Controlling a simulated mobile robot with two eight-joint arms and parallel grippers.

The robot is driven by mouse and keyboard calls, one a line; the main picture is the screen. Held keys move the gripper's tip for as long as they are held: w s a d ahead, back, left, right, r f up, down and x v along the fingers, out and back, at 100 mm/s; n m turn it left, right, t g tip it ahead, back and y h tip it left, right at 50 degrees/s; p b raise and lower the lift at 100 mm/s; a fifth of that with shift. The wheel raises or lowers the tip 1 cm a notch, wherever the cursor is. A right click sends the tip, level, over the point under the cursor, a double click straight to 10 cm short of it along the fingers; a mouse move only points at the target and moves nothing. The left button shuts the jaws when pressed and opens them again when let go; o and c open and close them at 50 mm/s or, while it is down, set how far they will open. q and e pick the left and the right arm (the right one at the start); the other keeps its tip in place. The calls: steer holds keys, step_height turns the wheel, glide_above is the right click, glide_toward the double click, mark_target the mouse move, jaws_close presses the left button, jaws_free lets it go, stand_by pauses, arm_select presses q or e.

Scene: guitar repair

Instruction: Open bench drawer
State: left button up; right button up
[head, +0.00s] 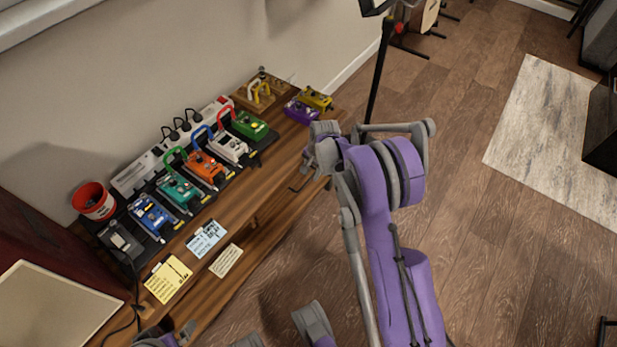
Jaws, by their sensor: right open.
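The wooden bench (262,187) stands along the wall, with its front edge running from lower left to upper right. My right gripper (306,172) is at this front edge, near the bench's far right end. It is open, and nothing shows between its fingers. A thin dark bar (293,188) shows beside the fingertips; I cannot tell whether it is a drawer handle. The drawer front is not clearly visible, since the view is from above and my arm covers part of that side. Small parts of my left arm show at the bottom edge; its gripper cannot be made out.
Several colored pedals, a power strip (150,168), a red cup (94,201), and paper notes (168,279) lie on the bench. A purple pedal (301,112) and yellow pedal (315,97) sit near its far end. A dark stand (379,75) rises behind. The wooden floor to the right is mostly clear.

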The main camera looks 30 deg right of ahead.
mark_target(309, 179)
steer(key=shift+w+a+f, duration=0.1)
steer(key=shift+w+f, duration=0.05)
steer(key=shift+f, duration=0.65)
steer(key=shift+w+f, duration=0.15)
steer(key=shift+f, duration=0.6)
steer(key=shift+c, duration=0.2)
jaws_close()
